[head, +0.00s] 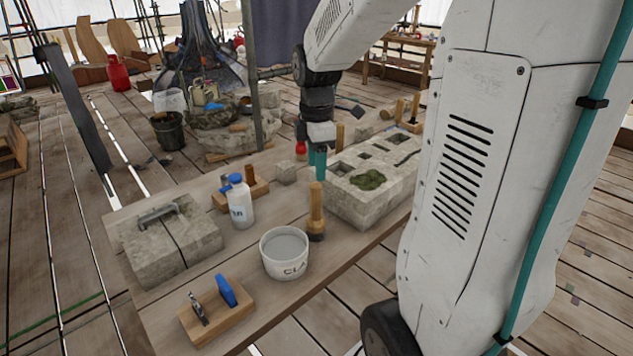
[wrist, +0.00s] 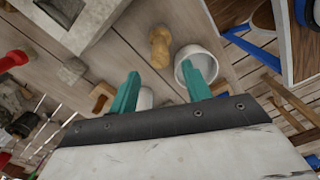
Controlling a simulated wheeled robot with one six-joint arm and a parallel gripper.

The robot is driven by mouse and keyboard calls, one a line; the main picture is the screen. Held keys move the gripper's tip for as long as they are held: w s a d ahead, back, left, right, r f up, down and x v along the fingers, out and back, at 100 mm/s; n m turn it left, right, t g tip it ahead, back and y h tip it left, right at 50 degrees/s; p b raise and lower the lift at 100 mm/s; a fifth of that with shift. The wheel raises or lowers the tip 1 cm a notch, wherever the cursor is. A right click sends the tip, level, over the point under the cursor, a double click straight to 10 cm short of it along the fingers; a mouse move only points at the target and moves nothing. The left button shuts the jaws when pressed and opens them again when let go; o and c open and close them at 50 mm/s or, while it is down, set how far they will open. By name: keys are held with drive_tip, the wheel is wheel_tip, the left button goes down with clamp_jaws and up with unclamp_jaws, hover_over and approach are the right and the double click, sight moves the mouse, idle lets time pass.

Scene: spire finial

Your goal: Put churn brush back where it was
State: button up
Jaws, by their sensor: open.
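The churn brush (head: 316,208), with a light wooden handle and a dark lower end, stands upright on the workbench between the white bucket and the pitted stone block. In the wrist view its wooden handle (wrist: 160,47) shows beyond the fingertips, apart from them. My gripper (head: 317,163) has teal fingers and hangs just above and behind the brush's top in the head view. In the wrist view its two fingers (wrist: 163,85) are spread apart with nothing held. The brush's base is partly hidden in the wrist view.
A white bucket (head: 284,266) stands close left of the brush. A pale stone block (head: 350,205) with square holes and moss lies to the right. A white bottle (head: 240,207), a stone with a metal handle (head: 170,258) and a wooden tool holder (head: 216,318) also occupy the bench (head: 310,260).

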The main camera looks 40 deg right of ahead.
wheel_tip(320, 180, up, 2)
drive_tip(key=shift+r, duration=0.1)
drive_tip(key=shift+s+a+r, duration=0.1)
drive_tip(key=shift+a+r, duration=0.05)
drive_tip(key=shift+r, duration=0.15)
drive_tip(key=s+a+r+m, duration=0.1)
drive_tip(key=s+a+m, duration=0.5)
drive_tip(key=s, duration=0.3)
drive_tip(key=s+a+r+m+t, duration=0.1)
drive_tip(key=s+a+m, duration=0.6)
drive_tip(key=s, duration=0.3)
drive_tip(key=shift+a+r, duration=0.25)
drive_tip(key=shift+a, duration=0.45)
